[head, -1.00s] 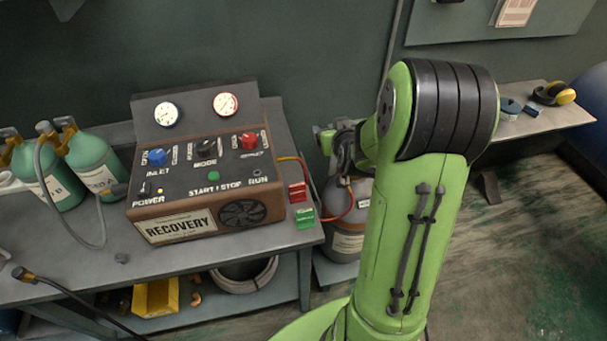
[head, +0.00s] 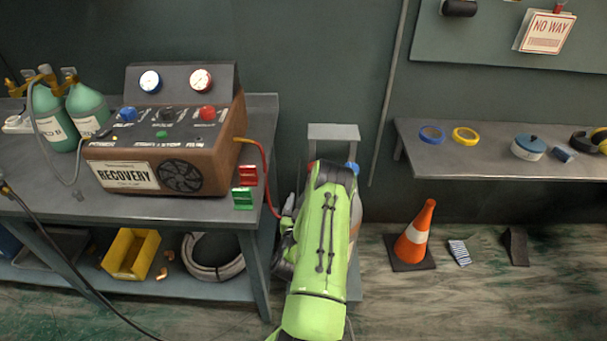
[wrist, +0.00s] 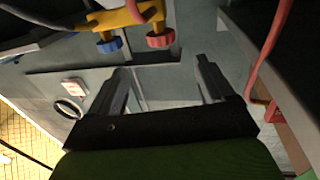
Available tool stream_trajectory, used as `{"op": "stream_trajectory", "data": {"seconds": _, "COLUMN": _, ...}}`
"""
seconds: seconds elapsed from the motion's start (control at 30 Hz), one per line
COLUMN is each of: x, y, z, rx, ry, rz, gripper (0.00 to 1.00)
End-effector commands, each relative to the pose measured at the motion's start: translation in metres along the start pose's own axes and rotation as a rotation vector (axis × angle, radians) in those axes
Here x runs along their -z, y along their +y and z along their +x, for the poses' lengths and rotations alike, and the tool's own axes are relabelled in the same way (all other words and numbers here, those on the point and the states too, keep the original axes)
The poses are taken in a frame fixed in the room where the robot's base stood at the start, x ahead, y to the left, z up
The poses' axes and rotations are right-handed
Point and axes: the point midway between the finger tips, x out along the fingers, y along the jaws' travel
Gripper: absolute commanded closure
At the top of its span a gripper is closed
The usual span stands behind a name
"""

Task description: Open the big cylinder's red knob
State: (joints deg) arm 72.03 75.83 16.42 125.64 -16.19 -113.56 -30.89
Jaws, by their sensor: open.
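The red knob (wrist: 160,38) and a blue knob (wrist: 108,44) sit on a yellow valve body (wrist: 122,17) at the top of the wrist view. In the head view, slivers of the red knob (head: 311,165) and blue knob (head: 352,167) show at either side of my arm's upper end. The big grey cylinder (head: 356,214) is mostly hidden behind my arm. My gripper (wrist: 161,66) is open and empty, its fingers apart from the knobs, with the red knob beyond the gap between the fingertips. The head view hides the gripper.
The recovery machine (head: 165,150) stands on the left bench, with red (head: 247,175) and green (head: 243,198) clips at its edge. A red hose (head: 268,180) runs toward the cylinder. A cone (head: 416,235) stands on the floor at right, under a wall shelf (head: 470,160).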

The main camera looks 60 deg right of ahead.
Motion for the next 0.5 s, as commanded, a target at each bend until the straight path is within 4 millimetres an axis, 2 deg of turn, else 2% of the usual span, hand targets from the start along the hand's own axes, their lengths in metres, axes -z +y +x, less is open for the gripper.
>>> {"op": "stream_trajectory", "data": {"seconds": 0.5, "x": 0.0, "y": 0.0, "z": 0.121, "rx": -0.002, "ry": 0.004, "rz": 0.004, "gripper": 0.18}}
